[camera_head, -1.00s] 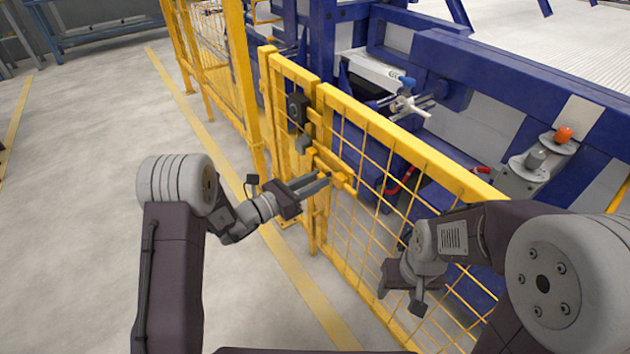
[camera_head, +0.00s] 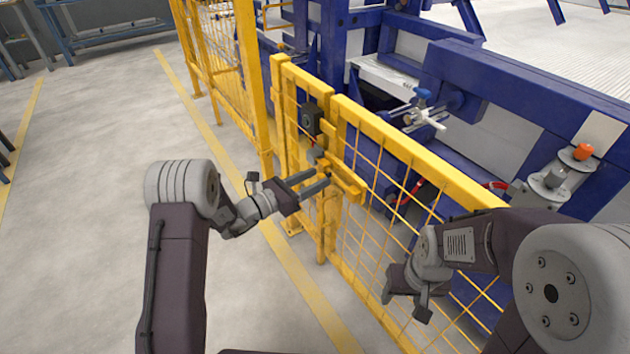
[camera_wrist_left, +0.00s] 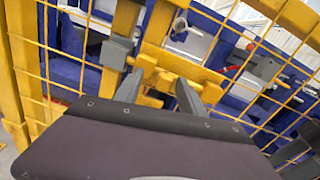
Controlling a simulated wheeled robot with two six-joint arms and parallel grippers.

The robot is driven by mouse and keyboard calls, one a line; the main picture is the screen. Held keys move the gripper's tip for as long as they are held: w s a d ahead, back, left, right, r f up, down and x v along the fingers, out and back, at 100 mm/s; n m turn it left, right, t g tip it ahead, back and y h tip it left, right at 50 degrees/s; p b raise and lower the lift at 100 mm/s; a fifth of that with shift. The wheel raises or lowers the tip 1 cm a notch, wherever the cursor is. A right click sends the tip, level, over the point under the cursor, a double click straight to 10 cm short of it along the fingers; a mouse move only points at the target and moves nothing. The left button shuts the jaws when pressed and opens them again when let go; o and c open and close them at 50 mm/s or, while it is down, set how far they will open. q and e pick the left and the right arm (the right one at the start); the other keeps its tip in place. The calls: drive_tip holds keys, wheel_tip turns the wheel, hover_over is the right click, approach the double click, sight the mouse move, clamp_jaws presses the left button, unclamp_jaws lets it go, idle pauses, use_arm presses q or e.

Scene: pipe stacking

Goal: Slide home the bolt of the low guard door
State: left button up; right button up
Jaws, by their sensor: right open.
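The low guard door (camera_head: 400,150) is a yellow mesh frame standing beside a yellow post (camera_head: 290,150). Its yellow bolt assembly (camera_head: 346,184) is near the door's post-side edge, and it also shows in the left wrist view (camera_wrist_left: 180,66). A grey block (camera_wrist_left: 114,52) sits on the post side of the bolt. My left gripper (camera_head: 322,178) is open, its two fingers apart and pointing at the bolt. In the left wrist view, yellow bolt parts show between and beyond the fingertips (camera_wrist_left: 158,92); contact cannot be told. My right gripper (camera_head: 410,300) is open in front of the door mesh, away from the bolt.
A dark box (camera_head: 311,118) is fixed above the bolt near the gap. Tall yellow fencing (camera_head: 220,60) continues behind. Blue machinery (camera_head: 480,90) stands beyond the door. The grey floor (camera_head: 90,200) to the left is clear, with a yellow line.

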use_arm(q)
drive_tip(key=shift+s, duration=0.1)
drive_tip(key=shift+s, duration=0.1)
drive_tip(key=p+v, duration=0.3)
drive_tip(key=v, duration=0.6)
